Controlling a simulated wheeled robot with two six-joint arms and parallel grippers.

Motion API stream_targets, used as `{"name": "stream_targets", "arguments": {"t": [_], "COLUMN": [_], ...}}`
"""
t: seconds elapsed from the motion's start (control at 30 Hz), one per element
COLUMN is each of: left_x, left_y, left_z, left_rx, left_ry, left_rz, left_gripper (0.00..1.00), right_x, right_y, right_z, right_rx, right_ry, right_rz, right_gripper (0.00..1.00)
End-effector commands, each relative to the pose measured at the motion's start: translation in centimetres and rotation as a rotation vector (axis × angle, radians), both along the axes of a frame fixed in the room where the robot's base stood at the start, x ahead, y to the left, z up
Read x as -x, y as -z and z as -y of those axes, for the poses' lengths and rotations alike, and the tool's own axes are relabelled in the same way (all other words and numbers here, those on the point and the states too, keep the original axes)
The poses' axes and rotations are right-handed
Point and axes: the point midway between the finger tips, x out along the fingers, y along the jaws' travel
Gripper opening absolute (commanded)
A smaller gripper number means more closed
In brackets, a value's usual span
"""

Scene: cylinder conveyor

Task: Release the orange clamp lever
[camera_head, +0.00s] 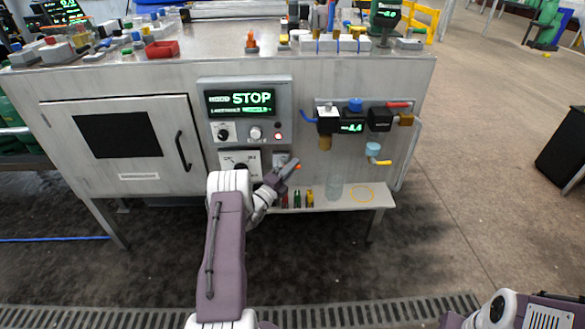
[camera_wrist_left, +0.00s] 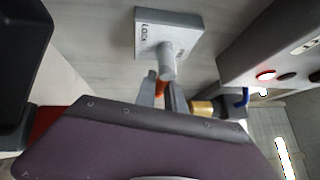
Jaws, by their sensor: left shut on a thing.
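The orange clamp lever (camera_wrist_left: 162,87) shows in the left wrist view as a small orange piece between my fingers, below a grey round post on a light block marked LOCK (camera_wrist_left: 150,33). In the head view only a small orange tip of the lever (camera_head: 298,166) shows at the front of the machine, below the STOP display. My left gripper (camera_head: 289,169) is at the lever, and its two fingers in the left wrist view (camera_wrist_left: 162,92) are shut on it. Most of the lever is hidden by the fingers. My right gripper is not in view; part of my right arm shows at the bottom right.
The STOP display panel (camera_head: 246,107) is above the lever. A cabinet door with a black handle (camera_head: 183,150) is to the left. Valves and a gauge (camera_head: 352,127) are to the right. A low shelf (camera_head: 362,205) holds a clear jar (camera_head: 334,187) and several small coloured items.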

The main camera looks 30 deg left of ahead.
Motion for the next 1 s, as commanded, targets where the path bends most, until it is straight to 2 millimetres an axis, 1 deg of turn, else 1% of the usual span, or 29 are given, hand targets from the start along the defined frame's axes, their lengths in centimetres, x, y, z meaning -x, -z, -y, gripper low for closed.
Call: {"name": "stream_targets", "arguments": {"t": [0.03, 0.07, 0.1, 0.37, 0.47, 0.57, 0.63, 0.8, 0.9, 1.0], "left_x": [0.0, 0.0, 0.0, 0.0, 0.5, 2.3, 3.9, 7.3, 8.4, 8.9], "left_y": [0.1, 0.1, 0.1, 0.0, 0.0, 0.0, 0.3, 1.0, 1.3, 1.5], "left_z": [0.1, 0.1, 0.0, 0.0, -0.1, -0.4, -0.7, -1.1, -1.3, -1.2], "left_rx": [0.003, 0.002, 0.002, 0.0, 0.0, 0.004, 0.004, 0.004, 0.002, 0.001], "left_ry": [0.001, 0.001, 0.001, 0.001, -0.001, -0.003, -0.003, -0.004, -0.002, 0.0], "left_rz": [-0.002, -0.002, -0.002, -0.001, -0.003, -0.006, -0.006, -0.005, -0.003, -0.002], "left_gripper": [0.16, 0.25, 0.35, 0.35, 0.35, 0.35, 0.35, 0.35, 0.35, 0.35], "right_x": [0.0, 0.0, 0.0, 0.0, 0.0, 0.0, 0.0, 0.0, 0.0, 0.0], "right_y": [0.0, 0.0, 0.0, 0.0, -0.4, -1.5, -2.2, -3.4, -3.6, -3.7], "right_z": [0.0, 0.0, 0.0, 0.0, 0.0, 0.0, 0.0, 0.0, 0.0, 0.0], "right_rx": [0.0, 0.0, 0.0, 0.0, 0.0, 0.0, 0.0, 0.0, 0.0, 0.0], "right_ry": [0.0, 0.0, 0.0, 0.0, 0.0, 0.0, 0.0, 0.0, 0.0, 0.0], "right_rz": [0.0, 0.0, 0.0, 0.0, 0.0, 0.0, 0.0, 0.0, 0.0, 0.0], "right_gripper": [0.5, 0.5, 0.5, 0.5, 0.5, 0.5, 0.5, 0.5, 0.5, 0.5]}}
